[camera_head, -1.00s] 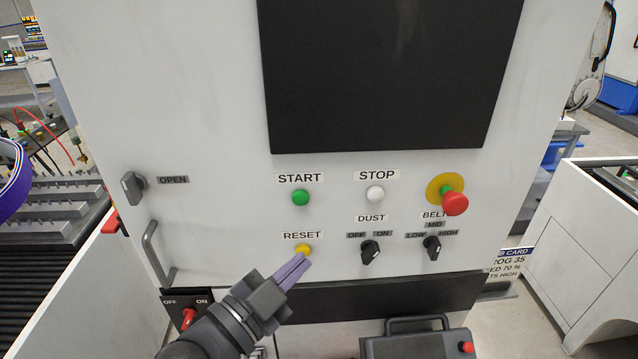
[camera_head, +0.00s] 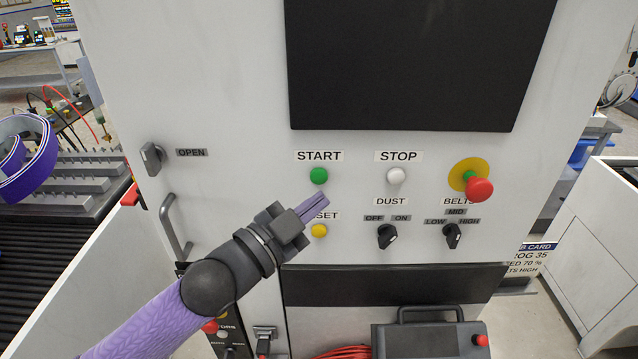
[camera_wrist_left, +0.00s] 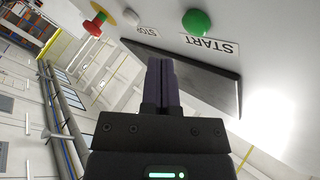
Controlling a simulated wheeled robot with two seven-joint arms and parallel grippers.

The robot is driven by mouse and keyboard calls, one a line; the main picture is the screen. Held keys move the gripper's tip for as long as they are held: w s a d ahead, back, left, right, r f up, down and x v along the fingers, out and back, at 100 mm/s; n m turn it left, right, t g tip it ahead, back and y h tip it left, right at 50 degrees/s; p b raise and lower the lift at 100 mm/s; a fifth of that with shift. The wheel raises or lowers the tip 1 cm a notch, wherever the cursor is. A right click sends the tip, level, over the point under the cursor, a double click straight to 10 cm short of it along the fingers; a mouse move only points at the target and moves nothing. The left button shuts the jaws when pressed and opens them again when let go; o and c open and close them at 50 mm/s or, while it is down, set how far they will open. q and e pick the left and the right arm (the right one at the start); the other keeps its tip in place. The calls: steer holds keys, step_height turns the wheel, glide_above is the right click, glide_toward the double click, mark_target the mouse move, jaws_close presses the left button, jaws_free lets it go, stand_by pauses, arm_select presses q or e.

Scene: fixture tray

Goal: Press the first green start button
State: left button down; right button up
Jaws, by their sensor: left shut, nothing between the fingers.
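The green START button (camera_head: 318,176) sits on the white machine panel, under its START label (camera_head: 320,156). It also shows in the left wrist view (camera_wrist_left: 197,22), near the top, apart from the fingertips. My left gripper (camera_head: 322,200) is shut and empty, its purple fingers just below the START button in the head view. The fingers cover part of the RESET label above the yellow button (camera_head: 319,230). My right gripper is not in view.
The white STOP button (camera_head: 396,175) is right of START. A red emergency knob (camera_head: 479,189) sticks out farther right. Black DUST (camera_head: 387,236) and BELTS (camera_head: 452,235) knobs are lower. A door handle (camera_head: 176,226) juts out at left.

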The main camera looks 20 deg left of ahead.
mark_target(336, 172)
arm_select(q)
steer(key=shift+w+a, duration=0.15)
steer(key=shift+w, duration=0.45)
steer(key=shift+w+a, duration=0.15)
steer(key=shift+w, duration=0.4)
steer(key=shift+w, duration=0.1)
stand_by(1.1)
steer(key=shift+w+a, duration=0.1)
steer(key=shift+w, duration=0.2)
steer(key=shift+w+a, duration=0.15)
steer(key=shift+w, duration=0.25)
stand_by(0.6)
steer(key=shift+s, duration=0.1)
steer(key=shift+s+d+p, duration=0.2)
steer(key=shift+s+p, duration=0.1)
steer(key=shift+s, duration=0.4)
